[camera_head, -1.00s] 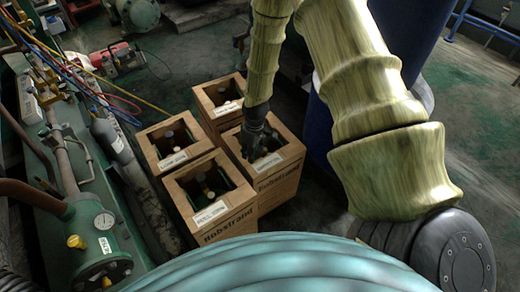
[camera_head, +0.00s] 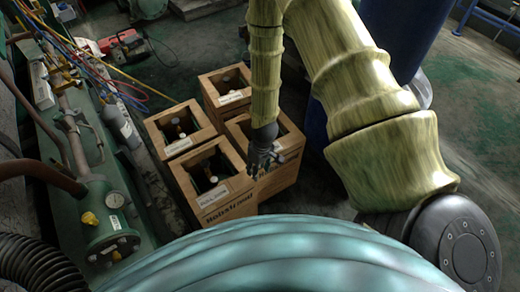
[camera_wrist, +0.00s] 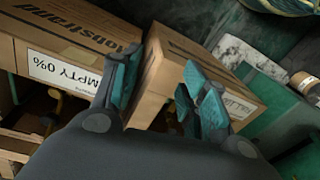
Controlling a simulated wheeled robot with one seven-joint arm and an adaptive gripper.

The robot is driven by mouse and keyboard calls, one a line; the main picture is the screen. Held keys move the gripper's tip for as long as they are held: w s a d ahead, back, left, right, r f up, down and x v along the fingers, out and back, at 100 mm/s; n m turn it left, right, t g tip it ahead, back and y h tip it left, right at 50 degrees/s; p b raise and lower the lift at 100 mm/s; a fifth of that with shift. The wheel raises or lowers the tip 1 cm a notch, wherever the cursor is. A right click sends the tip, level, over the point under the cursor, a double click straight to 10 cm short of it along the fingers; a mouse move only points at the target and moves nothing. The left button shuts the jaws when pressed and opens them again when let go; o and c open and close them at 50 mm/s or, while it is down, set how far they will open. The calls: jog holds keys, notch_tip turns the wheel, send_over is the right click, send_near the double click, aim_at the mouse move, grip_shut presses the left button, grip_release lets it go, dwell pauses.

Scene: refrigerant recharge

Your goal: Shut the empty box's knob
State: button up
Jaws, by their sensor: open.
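The box with the "EMPTY 0%" label (camera_wrist: 62,74) fills the left of the wrist view. It appears to be the right-hand wooden box (camera_head: 287,172) in the head view, partly covered by my arm. A small yellow part (camera_wrist: 55,103) shows in its dark opening; I cannot tell whether it is the knob or how it is set. My gripper (camera_wrist: 163,68) is open and empty, its fingers spread in front of the gap between this box and a second labelled box (camera_wrist: 180,72). In the head view my gripper (camera_head: 262,160) hangs by the right-hand box's near edge.
The front box (camera_head: 240,208), left box (camera_head: 157,135) and back box (camera_head: 210,92) stand close around it, each with a bottle inside. A blue drum (camera_head: 400,45) stands behind my arm. Open floor lies at the right.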

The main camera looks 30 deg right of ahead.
jog(key=shift+s+a, duration=0.1)
jog(key=shift+s, duration=0.2)
jog(key=shift+o, duration=1.4)
jog(key=shift+n, duration=0.4)
jog(key=w+d+b, duration=0.1)
jog(key=w+b, duration=0.2)
jog(key=w, duration=0.1)
jog(key=w+d+f+b, duration=0.1)
jog(key=w+d+b, duration=0.1)
jog(key=w, duration=0.3)
jog(key=w+d+f+b, duration=0.1)
jog(key=w+b, duration=0.3)
jog(key=w, duration=0.1)
jog(key=shift+w+d, duration=0.2)
jog(key=w+d+r+h+b, duration=0.1)
jog(key=w+d+r+b, duration=0.25)
jog(key=w+d, duration=0.2)
jog(key=w+d+r+b, duration=0.2)
jog(key=w+d+b, duration=0.2)
jog(key=w+d, duration=0.15)
jog(key=f, duration=0.3)
jog(key=f+b, duration=0.1)
jog(key=f, duration=0.3)
jog(key=f+b, duration=0.1)
jog(key=f, duration=0.3)
jog(key=shift+w+a, duration=0.3)
jog(key=shift+w, duration=0.05)
